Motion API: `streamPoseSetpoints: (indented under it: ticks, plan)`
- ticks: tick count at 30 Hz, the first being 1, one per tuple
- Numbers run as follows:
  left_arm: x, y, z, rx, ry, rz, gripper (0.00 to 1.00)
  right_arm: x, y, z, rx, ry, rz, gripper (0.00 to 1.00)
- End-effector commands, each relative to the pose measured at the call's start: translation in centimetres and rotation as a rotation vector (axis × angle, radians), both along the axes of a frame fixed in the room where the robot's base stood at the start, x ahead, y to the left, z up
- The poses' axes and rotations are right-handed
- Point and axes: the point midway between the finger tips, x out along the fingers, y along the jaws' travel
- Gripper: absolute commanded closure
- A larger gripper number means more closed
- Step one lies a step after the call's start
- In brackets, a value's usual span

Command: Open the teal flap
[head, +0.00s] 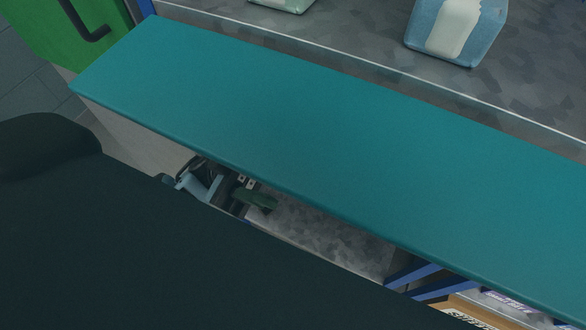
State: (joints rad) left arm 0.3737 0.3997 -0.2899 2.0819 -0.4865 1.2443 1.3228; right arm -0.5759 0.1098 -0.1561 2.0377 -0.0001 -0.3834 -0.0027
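The teal flap (330,150) is a long flat panel that crosses the head view from upper left to lower right. It looks flat and unbroken, and I cannot tell how far it is swung. My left gripper (250,193) is just below the flap's near edge, left of the picture's middle. It is small, dark and light blue, with a dark green part at its tip. The flap edge and a big dark shape in front partly hide it. I cannot tell whether it touches the flap or is open. My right gripper is not in view.
A grey speckled surface (340,30) lies beyond the flap, with a blue container (483,38) near its edge. A green panel (60,30) with a black handle stands at upper left. Blue bars (425,284) and boxes with print show below the flap at lower right.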

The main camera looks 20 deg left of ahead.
Motion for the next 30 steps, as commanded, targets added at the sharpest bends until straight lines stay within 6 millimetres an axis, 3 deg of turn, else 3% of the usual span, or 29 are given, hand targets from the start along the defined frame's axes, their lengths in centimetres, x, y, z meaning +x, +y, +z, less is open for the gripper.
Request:
streamPoseSetpoints:
  ticks: [3,9,21,30]
  plan:
    - [-0.4,-1.4,1.7,-0.004,-0.004,-0.001,0.64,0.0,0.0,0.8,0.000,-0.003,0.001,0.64]
    - [-0.8,-2.9,3.1,-0.003,-0.003,-0.001,0.64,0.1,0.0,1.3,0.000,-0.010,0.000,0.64]
    - [-0.9,-3.5,3.4,0.000,0.001,0.001,0.64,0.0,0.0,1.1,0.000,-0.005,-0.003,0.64]
    - [-0.9,-3.4,3.4,0.000,0.001,0.001,1.00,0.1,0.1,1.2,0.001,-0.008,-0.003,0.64]
